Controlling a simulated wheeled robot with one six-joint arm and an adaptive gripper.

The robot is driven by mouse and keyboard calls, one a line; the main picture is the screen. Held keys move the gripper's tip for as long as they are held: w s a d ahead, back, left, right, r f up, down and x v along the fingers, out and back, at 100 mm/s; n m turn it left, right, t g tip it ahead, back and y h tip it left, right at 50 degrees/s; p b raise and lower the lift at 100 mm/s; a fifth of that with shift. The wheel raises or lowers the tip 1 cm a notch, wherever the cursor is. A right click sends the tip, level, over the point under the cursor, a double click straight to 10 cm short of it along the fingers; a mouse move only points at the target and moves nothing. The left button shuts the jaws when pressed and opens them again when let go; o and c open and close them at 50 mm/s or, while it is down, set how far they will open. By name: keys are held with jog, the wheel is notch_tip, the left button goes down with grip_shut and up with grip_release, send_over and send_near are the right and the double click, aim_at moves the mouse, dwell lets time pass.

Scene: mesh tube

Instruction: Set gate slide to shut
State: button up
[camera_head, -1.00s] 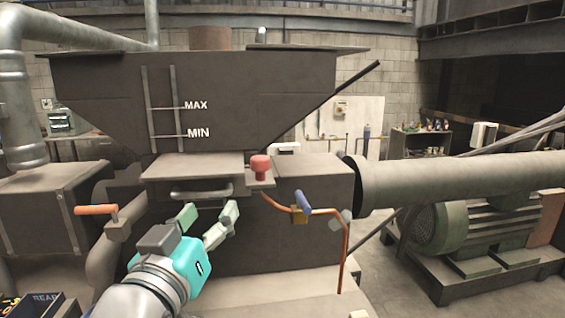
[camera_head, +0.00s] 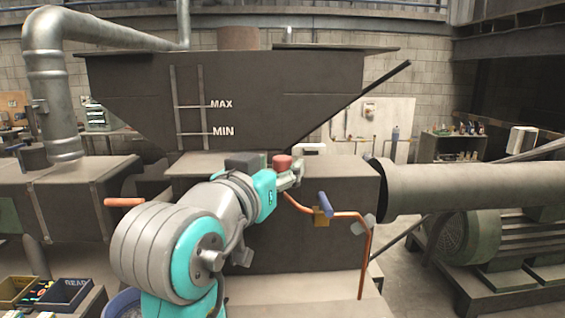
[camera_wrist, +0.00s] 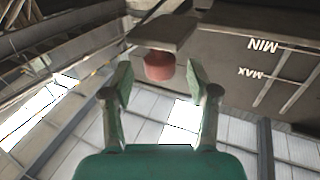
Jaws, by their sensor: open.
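The hopper (camera_head: 300,100), marked MIN and MAX, stands over a flat ledge (camera_head: 190,164). The slide area below it, with its bar handle, is now hidden behind my arm in the head view. A red knob (camera_head: 282,162) shows at the ledge's right end. In the upside-down wrist view the red knob (camera_wrist: 159,66) stands on a grey plate (camera_wrist: 163,32). My gripper (camera_head: 292,176) is at the knob. Its open fingers (camera_wrist: 158,72) appear either side of the knob, with gaps on both sides. I cannot tell how deep the knob sits between them.
An orange lever (camera_head: 124,202) is at left. A blue-handled valve (camera_head: 325,204) on a copper pipe is below right of my gripper. A large pipe (camera_head: 470,184) runs right. Bins (camera_head: 65,292) stand at lower left.

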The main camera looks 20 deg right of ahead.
jog(key=shift+x, duration=1.4)
grip_shut()
